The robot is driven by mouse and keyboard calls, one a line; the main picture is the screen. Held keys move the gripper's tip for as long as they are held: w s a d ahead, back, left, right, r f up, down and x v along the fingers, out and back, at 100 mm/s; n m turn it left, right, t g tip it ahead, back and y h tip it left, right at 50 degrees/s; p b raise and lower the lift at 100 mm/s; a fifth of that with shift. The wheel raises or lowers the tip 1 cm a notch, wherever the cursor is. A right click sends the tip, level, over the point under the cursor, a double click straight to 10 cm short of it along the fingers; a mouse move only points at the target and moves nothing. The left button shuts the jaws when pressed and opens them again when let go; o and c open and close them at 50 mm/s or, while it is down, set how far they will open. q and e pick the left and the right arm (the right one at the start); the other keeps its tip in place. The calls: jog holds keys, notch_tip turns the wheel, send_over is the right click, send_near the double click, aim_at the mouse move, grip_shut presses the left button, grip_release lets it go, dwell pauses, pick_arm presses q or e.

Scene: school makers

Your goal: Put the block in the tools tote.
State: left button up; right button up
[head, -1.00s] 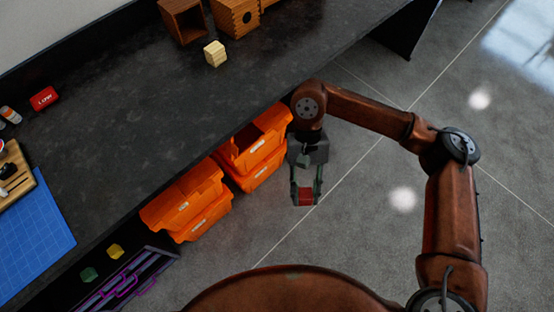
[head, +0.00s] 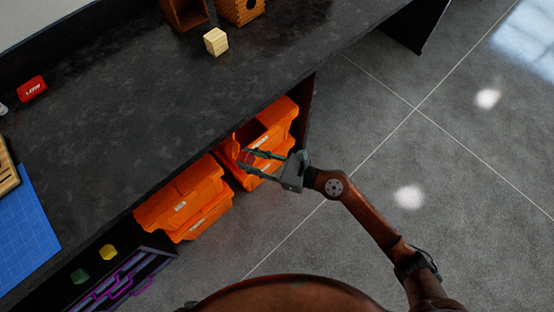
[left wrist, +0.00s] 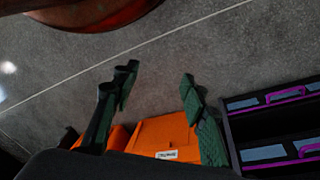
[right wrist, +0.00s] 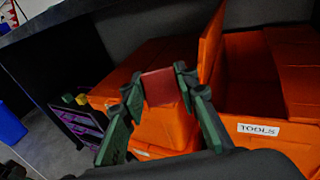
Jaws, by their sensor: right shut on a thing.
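My right gripper (head: 245,160) reaches left over the left part of the open orange tools tote (head: 277,119). In the right wrist view, this gripper (right wrist: 160,88) is shut on a red block (right wrist: 161,86), held between its fingertips. The tote's white TOOLS label (right wrist: 258,129) shows to the right of the block, and the tote (right wrist: 245,70) is open at the top. The block appears left of that opening, in front of the neighbouring tote; its height above the rim is unclear. My left gripper (left wrist: 158,78) is open and empty, seen only in the left wrist view.
Another stack of orange totes (head: 180,204) stands left of the tools tote, under the dark bench (head: 130,110). Purple-trimmed drawers (head: 125,282) are further left, with a yellow cube (head: 108,252) and a green cube (head: 79,276). Floor (head: 380,125) to the right is clear.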

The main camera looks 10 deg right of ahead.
jog(key=w+d+f+m+t+h, duration=0.3)
jog(key=d+f+m+t+h, duration=0.15)
jog(key=d+f+t, duration=0.4)
pick_arm(q)
jog(key=w+d+f+t+h+b, duration=0.1)
jog(key=w+d+f+t+b, duration=0.3)
jog(key=w+d+f+b, duration=0.1)
jog(key=shift+w+f+h, duration=0.3)
jog(key=shift+w+f, duration=0.1)
jog(key=shift+w, duration=0.5)
pick_arm(e)
jog(key=w+a+f, duration=0.1)
jog(key=w+a, duration=0.4)
jog(key=w, duration=0.3)
jog(key=w+a+f+g, duration=0.1)
jog(key=w+a, duration=0.5)
jog(key=w, duration=0.2)
jog(key=shift+w+a+f+m+y, duration=0.15)
jog(key=shift+a+f+m+y, duration=0.1)
jog(key=shift+f+m+y, duration=0.1)
jog(key=shift+r+g, duration=0.1)
jog(key=shift+g, duration=0.15)
jog(key=o, duration=1.1)
